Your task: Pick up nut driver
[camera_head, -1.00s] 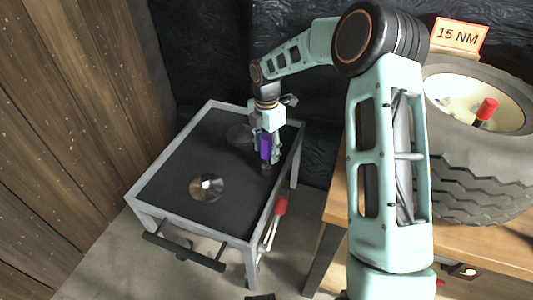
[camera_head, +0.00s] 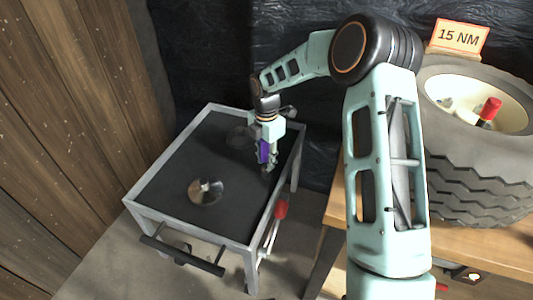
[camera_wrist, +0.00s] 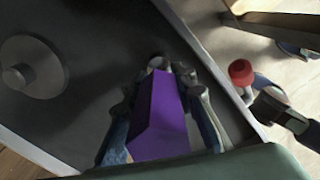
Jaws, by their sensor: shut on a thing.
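My gripper (camera_head: 268,166) is over the right part of the cart's dark top, pointing down. Its fingers (camera_wrist: 162,85) are shut on a purple, flat-sided handle (camera_head: 264,151), which looks like the nut driver. In the wrist view the purple handle (camera_wrist: 160,115) lies between the two fingers, its near end toward my palm. The fingers hide part of it. The tip of the tool is not clear, and I cannot tell whether it touches the cart top.
The grey-framed cart (camera_head: 160,170) has a shiny disc (camera_head: 205,191) on top and a darker round thing (camera_head: 240,137) behind. A red-ended tool (camera_head: 281,209) is at its right side. A bench (camera_head: 490,250) on the right bears a tire (camera_head: 475,175) and a "15 NM" sign (camera_head: 459,37).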

